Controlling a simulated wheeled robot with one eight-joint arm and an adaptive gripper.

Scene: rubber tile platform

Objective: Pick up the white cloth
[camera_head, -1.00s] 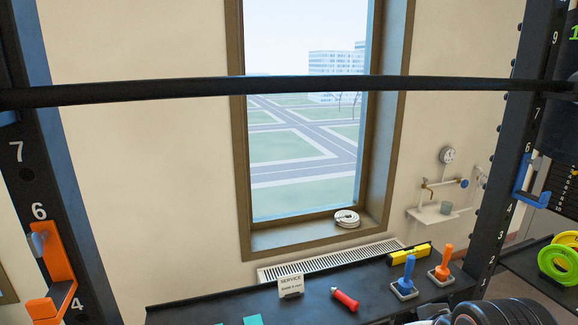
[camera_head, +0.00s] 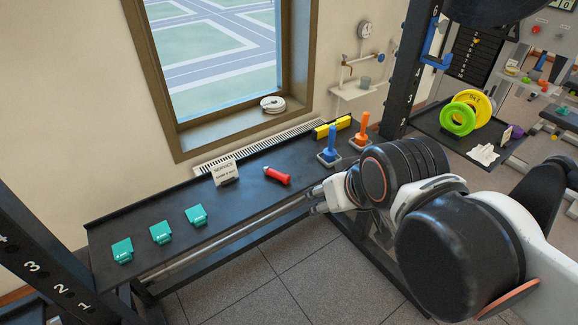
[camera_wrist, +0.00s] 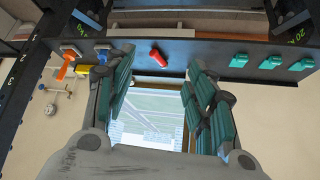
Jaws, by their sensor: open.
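A white crumpled cloth (camera_head: 484,154) lies on a dark tray (camera_head: 432,121) at the right in the head view, just in front of the yellow and green weight plates. My gripper (camera_head: 317,200) is to the left of it, by the front edge of the long black shelf, well apart from the cloth. In the wrist view my gripper (camera_wrist: 160,78) is open, with nothing between its fingers. The cloth is not visible in the wrist view.
The black shelf (camera_head: 150,210) holds teal clips, a service card (camera_head: 224,172), a red handheld object (camera_head: 277,175), blue (camera_head: 329,146) and orange (camera_head: 361,131) handled tools and a yellow block (camera_head: 332,127). A dark rack upright (camera_head: 410,70) stands between shelf and tray.

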